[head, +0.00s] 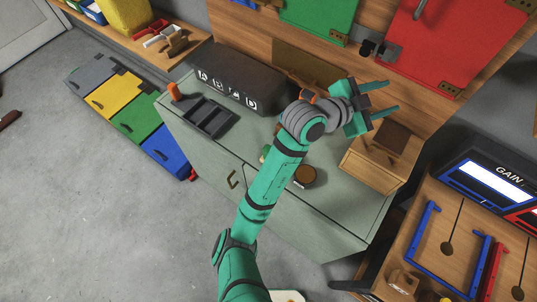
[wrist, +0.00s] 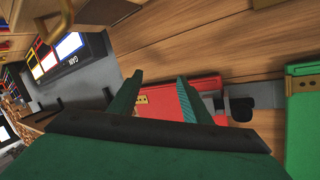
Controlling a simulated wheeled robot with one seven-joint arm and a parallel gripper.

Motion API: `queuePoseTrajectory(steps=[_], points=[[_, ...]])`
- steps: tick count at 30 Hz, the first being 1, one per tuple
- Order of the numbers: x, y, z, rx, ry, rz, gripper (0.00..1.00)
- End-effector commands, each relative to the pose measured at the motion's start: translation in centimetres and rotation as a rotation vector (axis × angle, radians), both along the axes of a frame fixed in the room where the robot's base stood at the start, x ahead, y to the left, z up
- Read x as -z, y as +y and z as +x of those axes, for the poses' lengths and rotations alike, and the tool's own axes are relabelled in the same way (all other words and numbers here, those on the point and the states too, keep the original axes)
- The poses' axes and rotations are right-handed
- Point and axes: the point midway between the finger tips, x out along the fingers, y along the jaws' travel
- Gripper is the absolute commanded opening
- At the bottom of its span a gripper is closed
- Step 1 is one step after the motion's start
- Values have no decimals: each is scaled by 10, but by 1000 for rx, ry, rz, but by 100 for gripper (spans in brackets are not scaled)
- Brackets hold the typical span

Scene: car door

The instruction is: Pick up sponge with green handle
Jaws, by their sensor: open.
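My gripper (head: 390,98) is open and empty, above the back right of the grey-green cabinet (head: 333,222), with its fingers pointing right. It also shows open in the wrist view (wrist: 160,80), where nothing is between the fingers. A small pale green and yellowish object (head: 265,153) peeks out at the left edge of my forearm on the cabinet top. It may be the sponge with green handle, but my arm hides most of it and I cannot tell. No sponge shows in the wrist view.
A round brown-topped object (head: 304,176) stands right of my arm. A wooden box (head: 378,160) sits at the cabinet's right end. A black case (head: 232,82) and dark tray (head: 208,117) lie left. Red (head: 437,40) and green (head: 318,18) panels hang on the wooden wall.

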Motion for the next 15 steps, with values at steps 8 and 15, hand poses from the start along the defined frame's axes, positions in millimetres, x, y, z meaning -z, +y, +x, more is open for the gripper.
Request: queuePoseTrajectory(steps=[8,15], points=[[34,32,-7,193,-56,407,44],[73,103,-15,342,-31,781,44]])
